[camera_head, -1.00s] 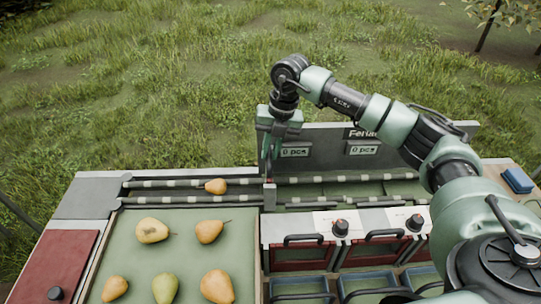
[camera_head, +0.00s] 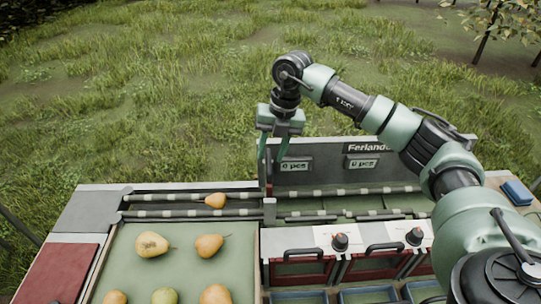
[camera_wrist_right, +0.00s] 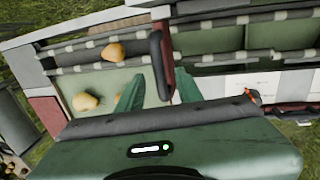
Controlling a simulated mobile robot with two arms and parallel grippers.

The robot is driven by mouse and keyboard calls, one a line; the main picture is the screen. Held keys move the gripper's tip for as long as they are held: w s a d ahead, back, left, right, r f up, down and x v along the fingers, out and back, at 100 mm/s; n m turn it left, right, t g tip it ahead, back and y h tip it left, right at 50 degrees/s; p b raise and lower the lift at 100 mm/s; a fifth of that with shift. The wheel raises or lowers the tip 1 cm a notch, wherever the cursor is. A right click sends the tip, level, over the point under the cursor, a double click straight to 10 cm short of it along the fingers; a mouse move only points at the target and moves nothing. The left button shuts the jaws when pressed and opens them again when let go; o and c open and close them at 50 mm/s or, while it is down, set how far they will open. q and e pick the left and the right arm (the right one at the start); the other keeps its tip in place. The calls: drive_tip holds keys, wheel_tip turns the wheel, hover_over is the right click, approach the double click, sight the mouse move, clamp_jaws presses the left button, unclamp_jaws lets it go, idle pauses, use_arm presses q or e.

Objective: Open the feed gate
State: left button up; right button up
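The feed gate seems to be the short grey upright (camera_head: 270,211) at the end of the roller lane. In the right wrist view a dark bar with a red plate beside it (camera_wrist_right: 157,65) stands at this spot; I cannot tell whether the gate is open. A yellow pear (camera_head: 215,200) lies on the rollers left of it; it also shows in the wrist view (camera_wrist_right: 113,52). My right gripper (camera_head: 273,156) is above and behind the upright, pointing down. Its fingers (camera_wrist_right: 158,92) are apart, with nothing held. My left gripper is out of view.
Several pears lie on the green sorting tray (camera_head: 185,272) at front left. A grey panel with counters (camera_head: 330,178) stands behind the lanes, close to the right gripper. Red-fronted bins with black handles (camera_head: 300,270) are at the front. A blue block (camera_head: 517,192) lies far right.

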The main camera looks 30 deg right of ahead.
wheel_tip(320, 180, up, 6)
drive_tip(key=d+b, duration=0.1)
drive_tip(key=shift+s+r+b, duration=0.2)
drive_tip(key=shift+s+b, duration=0.05)
drive_tip(key=shift+b, duration=0.15)
drive_tip(key=shift+d, duration=0.1)
